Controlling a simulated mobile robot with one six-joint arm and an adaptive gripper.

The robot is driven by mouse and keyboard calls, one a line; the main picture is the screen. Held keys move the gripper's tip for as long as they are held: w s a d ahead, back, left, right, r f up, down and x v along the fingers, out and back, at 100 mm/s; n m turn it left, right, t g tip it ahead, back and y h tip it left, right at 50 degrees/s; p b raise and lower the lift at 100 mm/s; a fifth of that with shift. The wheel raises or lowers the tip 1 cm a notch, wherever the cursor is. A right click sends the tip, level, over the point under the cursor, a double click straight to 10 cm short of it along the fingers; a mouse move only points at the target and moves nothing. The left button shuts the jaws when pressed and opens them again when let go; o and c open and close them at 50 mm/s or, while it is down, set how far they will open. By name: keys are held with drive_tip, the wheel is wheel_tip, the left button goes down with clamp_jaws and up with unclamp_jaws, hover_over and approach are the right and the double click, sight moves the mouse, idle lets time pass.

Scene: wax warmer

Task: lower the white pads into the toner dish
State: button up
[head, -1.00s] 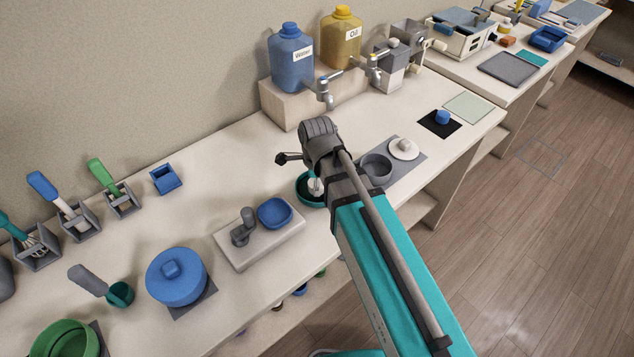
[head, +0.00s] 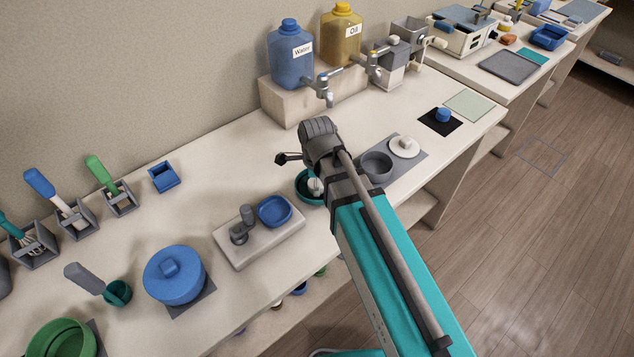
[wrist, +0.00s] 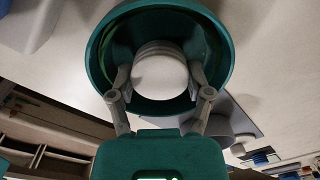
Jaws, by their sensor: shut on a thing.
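The toner dish is a round teal bowl (head: 301,192) on the counter, partly hidden by my arm in the head view. In the wrist view the dish (wrist: 220,55) surrounds the white pads in the picture. The white pads (wrist: 159,75) are a round stack between my fingers; a bit of the pads (head: 315,186) shows in the head view. My gripper (wrist: 160,88) is shut on them over the dish's opening. I cannot tell whether the pads touch the dish's bottom.
A pale block (head: 250,255) with a blue bowl (head: 275,211) stands just left of the dish. A grey cup (head: 377,166) and a white-lidded item (head: 404,147) sit on a grey mat to the right. Water (head: 291,60) and oil (head: 342,40) jugs stand behind.

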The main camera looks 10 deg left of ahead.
drive_tip(key=shift+f+b, duration=0.3)
drive_tip(key=shift+f, duration=0.05)
idle(0.4)
drive_tip(key=o, duration=0.9)
drive_tip(key=shift+o, duration=0.2)
drive_tip(key=shift+r, duration=0.25)
